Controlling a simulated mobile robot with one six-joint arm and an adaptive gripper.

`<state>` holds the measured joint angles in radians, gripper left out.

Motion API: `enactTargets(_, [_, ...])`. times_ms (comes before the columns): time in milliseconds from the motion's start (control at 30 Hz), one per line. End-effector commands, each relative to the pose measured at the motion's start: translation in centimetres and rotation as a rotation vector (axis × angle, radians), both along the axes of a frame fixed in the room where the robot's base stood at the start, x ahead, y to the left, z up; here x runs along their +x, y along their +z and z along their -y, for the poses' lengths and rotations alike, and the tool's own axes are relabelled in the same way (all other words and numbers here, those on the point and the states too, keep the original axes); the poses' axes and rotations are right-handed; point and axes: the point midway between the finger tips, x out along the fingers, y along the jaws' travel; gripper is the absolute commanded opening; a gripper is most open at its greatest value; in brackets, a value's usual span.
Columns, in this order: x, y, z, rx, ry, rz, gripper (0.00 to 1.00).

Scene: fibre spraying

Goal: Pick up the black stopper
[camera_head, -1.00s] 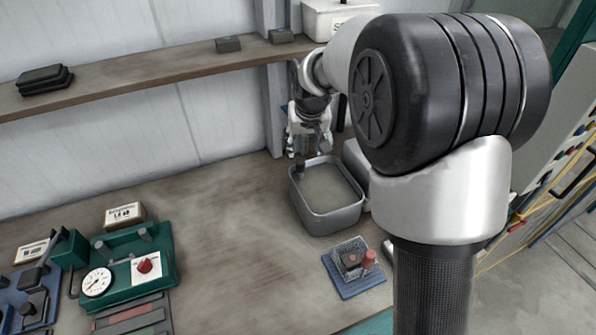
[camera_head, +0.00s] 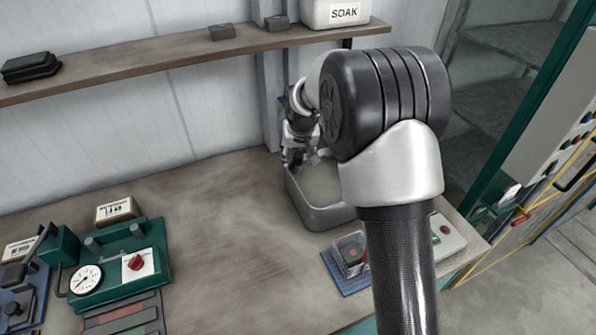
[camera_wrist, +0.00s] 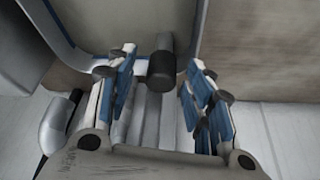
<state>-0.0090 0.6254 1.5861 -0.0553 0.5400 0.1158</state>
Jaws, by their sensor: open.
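The black stopper (camera_wrist: 162,71) is a short dark cylinder with a narrower grey end, at the wall of the grey metal basin (camera_wrist: 110,20) in the wrist view. My gripper (camera_wrist: 157,75) is open, with one blue-padded finger on each side of the stopper. The fingers appear apart from it. In the head view my gripper (camera_head: 298,158) is at the far left corner of the basin (camera_head: 308,205), and the stopper cannot be made out there.
A blue base with a small wire basket (camera_head: 349,257) stands in front of the basin. A green dial device (camera_head: 118,265) is at left. A shelf (camera_head: 150,65) with a white SOAK box (camera_head: 335,13) runs behind. The middle table is clear.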

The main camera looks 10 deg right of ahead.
Motion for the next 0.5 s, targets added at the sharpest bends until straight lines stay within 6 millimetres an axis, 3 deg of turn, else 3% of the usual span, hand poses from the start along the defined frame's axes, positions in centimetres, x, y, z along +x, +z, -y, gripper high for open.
enactTargets(167, [0.01, 0.12, 0.02, 0.0, 0.0, 0.001, 0.46])
enactTargets(500, [-0.01, 0.13, 0.01, 0.0, 0.0, 0.001, 0.23])
